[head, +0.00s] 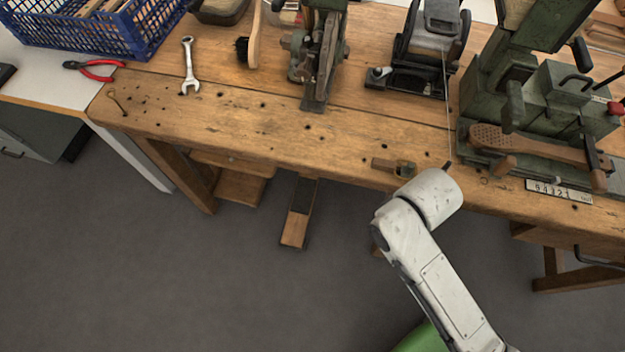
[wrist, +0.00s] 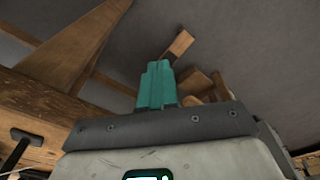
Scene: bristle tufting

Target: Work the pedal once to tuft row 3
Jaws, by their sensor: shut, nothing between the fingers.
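A pedal (head: 295,226) with a wooden tread on a dark bar sticks out from under the bench at its front. The green tufting machine (head: 535,95) stands at the bench's right end. A wooden brush block with rows of holes (head: 520,142) lies in it; I cannot tell how many rows hold bristles. My gripper (wrist: 158,68) shows teal fingers, shut and empty, in the wrist view. A wooden piece (wrist: 180,44) shows beyond the fingertips, perhaps the pedal, apart from them as far as I can tell. In the head view my arm hides the gripper.
The wooden bench (head: 250,120) has legs and a shelf below. A number plate (head: 558,190) sits at the machine's front. A wrench (head: 189,66), red pliers (head: 95,70), a brush (head: 252,45) and a blue crate (head: 95,35) lie to the left. The grey floor (head: 180,285) is open in front.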

